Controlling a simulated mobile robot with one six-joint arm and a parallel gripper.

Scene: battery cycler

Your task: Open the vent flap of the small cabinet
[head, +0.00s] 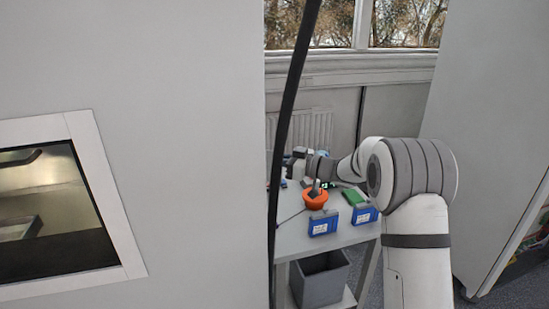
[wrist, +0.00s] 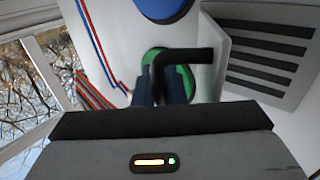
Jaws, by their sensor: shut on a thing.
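In the wrist view, the vent flap (wrist: 270,62) is a pale panel with several dark slots, at the upper right. A black bent handle (wrist: 185,56) reaches left from the flap's near edge and bends down between my fingers. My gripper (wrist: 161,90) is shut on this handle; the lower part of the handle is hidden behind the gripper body. I cannot tell how far the flap stands from the cabinet face (wrist: 120,25). In the head view my wrist (head: 300,165) is over the table, and the flap cannot be made out.
Behind the handle are a green round part (wrist: 183,78) and a blue round part (wrist: 160,8), with red and blue lines at left. In the head view the table (head: 340,236) holds an orange bowl (head: 315,201) and blue boxes (head: 323,223). A large grey cabinet (head: 190,150) fills the left.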

